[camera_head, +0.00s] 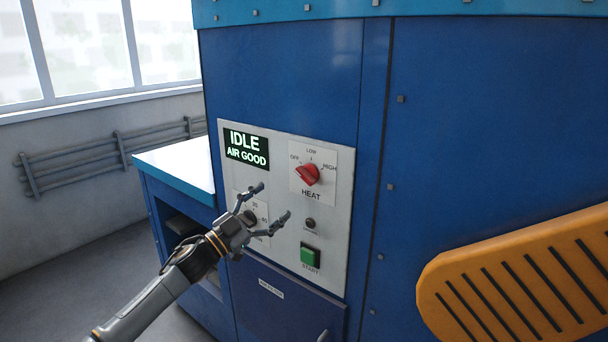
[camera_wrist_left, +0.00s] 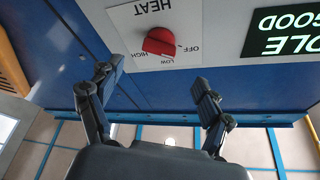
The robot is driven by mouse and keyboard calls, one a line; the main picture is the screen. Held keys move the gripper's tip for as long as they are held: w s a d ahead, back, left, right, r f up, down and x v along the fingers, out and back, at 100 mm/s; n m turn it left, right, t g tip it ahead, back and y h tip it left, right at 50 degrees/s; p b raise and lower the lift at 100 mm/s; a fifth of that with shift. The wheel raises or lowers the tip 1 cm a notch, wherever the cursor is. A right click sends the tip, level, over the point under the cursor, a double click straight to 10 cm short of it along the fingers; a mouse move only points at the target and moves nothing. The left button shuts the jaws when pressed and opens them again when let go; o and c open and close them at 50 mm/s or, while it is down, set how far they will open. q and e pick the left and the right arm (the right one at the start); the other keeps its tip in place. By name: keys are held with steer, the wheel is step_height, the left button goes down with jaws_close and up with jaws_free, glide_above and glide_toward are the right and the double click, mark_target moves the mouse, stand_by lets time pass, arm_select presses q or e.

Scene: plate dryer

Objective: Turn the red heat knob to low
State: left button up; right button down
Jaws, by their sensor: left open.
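The red heat knob (camera_head: 307,174) sits on a white plate marked OFF, LOW and HIGH, high on the grey control panel (camera_head: 337,230). Its ridge slants, and I cannot tell for sure which mark it points to. In the left wrist view the knob (camera_wrist_left: 158,41) appears upside down, beyond and between the fingers. My left gripper (camera_head: 273,201) is open and empty, in front of the panel, lower and to the left of the knob, apart from it. It also shows in the left wrist view (camera_wrist_left: 155,78) with its fingers spread. My right gripper is not in view.
A display (camera_head: 246,147) reads IDLE, AIR GOOD. Below the knob are a small black button (camera_head: 309,224) and a green START button (camera_head: 310,256). My left gripper partly covers another dial (camera_head: 250,217). An orange slotted part (camera_head: 520,275) juts out at right.

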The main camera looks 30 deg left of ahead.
mark_target(302, 179)
arm_select(q)
steer(key=p+x, duration=0.4)
steer(key=x, duration=0.7)
steer(key=shift+w+r, duration=0.1)
steer(key=shift+w, duration=0.1)
steer(key=c, duration=1.2)
